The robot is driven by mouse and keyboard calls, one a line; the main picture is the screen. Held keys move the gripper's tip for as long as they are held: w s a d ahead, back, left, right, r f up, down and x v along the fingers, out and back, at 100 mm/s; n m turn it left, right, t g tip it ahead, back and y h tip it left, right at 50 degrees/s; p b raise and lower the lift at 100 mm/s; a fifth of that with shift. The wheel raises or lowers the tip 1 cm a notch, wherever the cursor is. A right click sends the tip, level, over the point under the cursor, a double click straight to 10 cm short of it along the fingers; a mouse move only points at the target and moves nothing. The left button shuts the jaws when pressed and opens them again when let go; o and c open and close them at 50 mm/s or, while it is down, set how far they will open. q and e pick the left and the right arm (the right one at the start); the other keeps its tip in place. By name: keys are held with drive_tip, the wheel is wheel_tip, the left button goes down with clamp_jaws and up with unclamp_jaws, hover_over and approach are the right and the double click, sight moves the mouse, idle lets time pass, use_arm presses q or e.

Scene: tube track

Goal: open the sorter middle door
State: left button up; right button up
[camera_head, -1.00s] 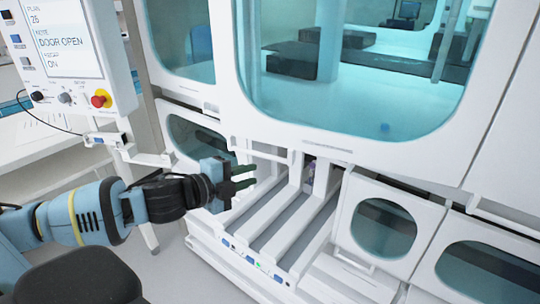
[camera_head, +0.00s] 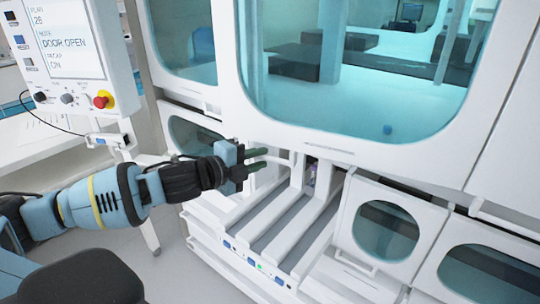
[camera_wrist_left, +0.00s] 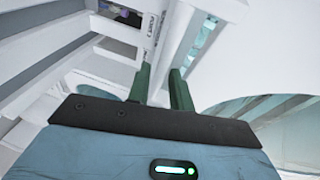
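The sorter's middle door (camera_head: 325,147) is a large white panel with a rounded teal window; it looks closed. A white bar handle (camera_head: 282,158) runs along its lower left edge. My left gripper (camera_head: 259,159) is at that handle's left end, with two dark green fingers spread apart. In the left wrist view the fingers (camera_wrist_left: 161,92) stand apart with pale white structure behind and between them. I cannot tell whether the handle lies between them or whether they touch it. My right gripper is not in view.
Below the door are white rails with grey channels (camera_head: 285,222). Smaller windowed doors stand at the right (camera_head: 384,230). A control panel (camera_head: 75,50) reading "DOOR OPEN" has a red knob (camera_head: 103,100), upper left.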

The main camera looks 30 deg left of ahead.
use_arm(q)
drive_tip(key=shift+x, duration=2.1)
clamp_jaws()
